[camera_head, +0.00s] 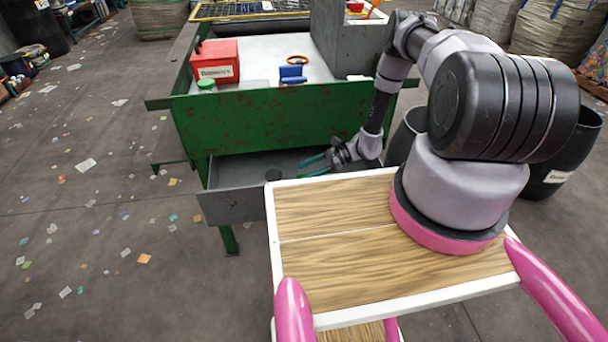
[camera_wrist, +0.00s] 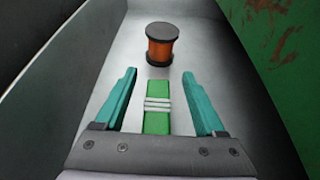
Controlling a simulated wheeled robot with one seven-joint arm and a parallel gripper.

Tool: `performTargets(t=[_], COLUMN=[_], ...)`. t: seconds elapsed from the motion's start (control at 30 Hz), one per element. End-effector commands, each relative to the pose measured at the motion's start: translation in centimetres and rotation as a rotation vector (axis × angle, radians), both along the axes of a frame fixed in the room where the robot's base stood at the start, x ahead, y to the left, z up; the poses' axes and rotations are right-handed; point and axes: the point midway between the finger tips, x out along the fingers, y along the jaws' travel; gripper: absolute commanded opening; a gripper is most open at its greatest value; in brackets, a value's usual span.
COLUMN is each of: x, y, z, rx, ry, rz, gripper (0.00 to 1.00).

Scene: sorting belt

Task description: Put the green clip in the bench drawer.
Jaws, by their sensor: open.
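The bench drawer (camera_head: 230,206) is pulled out below the green bench and shows its grey inside. My gripper (camera_head: 312,166) is inside the drawer opening, at its right part. In the wrist view my gripper (camera_wrist: 159,76) has its two teal fingers apart. The green clip (camera_wrist: 156,121), a green bar with pale bands across it, lies between the fingers, with a gap on both sides. It appears to rest on the drawer floor (camera_wrist: 195,52). In the head view the clip cannot be made out.
A copper-coloured spool (camera_wrist: 160,46) with dark ends stands in the drawer beyond the clip; its dark top shows in the head view (camera_head: 273,174). On the bench top are a red box (camera_head: 215,62), a green round piece (camera_head: 206,84), a blue object (camera_head: 292,74) and an orange ring (camera_head: 298,60).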

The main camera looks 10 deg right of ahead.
Motion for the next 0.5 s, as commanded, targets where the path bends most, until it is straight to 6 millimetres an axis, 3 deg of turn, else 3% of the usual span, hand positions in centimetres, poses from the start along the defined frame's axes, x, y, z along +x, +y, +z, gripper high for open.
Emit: performTargets(t=[0.2,0.5], x=[0.1,0.0], y=[-5.0,-9.3], z=[1.9,3.7], rx=[-0.003,-0.001], ry=[-0.001,0.001], rz=[-0.005,-0.003], gripper=[0.72,0.72])
